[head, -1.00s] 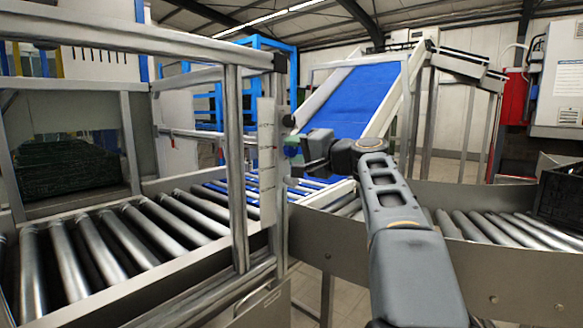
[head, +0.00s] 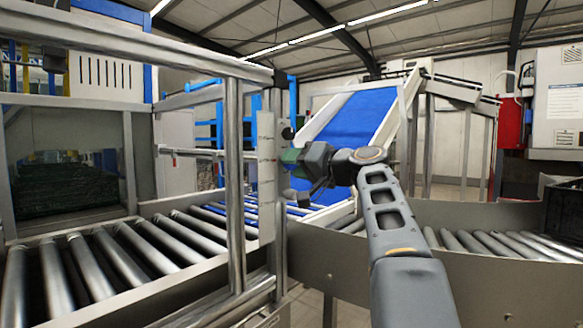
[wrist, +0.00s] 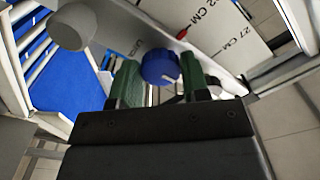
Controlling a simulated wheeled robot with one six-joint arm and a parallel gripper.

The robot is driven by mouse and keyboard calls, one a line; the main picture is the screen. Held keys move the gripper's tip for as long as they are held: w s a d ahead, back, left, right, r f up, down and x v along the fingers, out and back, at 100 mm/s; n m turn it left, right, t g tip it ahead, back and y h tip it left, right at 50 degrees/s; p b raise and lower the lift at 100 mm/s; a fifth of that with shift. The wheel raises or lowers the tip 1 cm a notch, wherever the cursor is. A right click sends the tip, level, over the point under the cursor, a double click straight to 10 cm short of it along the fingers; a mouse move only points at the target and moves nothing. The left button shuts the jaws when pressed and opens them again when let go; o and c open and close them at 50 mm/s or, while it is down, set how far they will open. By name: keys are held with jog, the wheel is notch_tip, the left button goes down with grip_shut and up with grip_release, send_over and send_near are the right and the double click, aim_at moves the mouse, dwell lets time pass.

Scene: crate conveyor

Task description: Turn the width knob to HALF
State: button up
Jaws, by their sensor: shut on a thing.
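The upright white panel (head: 267,170) stands on the metal frame, seen nearly edge-on in the head view. In the wrist view the panel (wrist: 225,30) carries printed lines including "27 CM", and a small red mark (wrist: 182,33) shows near its edge. A blue round knob (wrist: 160,67) sits between the green fingers of my gripper (wrist: 161,82). My gripper is shut on this blue knob. In the head view my gripper (head: 293,158) is at the panel's right side, and the blue knob is hidden there. The knob's pointer setting cannot be read.
A grey round knob (wrist: 72,27) is close to my gripper, at upper left in the wrist view. Metal posts (head: 233,180) stand left of the panel. Roller conveyors (head: 110,255) run below, and a blue sloping belt (head: 355,110) rises behind.

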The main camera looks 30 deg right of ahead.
jog(key=shift+r, duration=0.15)
jog(key=o, duration=0.9)
jog(key=shift+o, duration=0.2)
jog(key=shift+s, duration=0.1)
jog(key=v, duration=1.3)
jog(key=shift+s, duration=0.35)
jog(key=shift+d, duration=0.1)
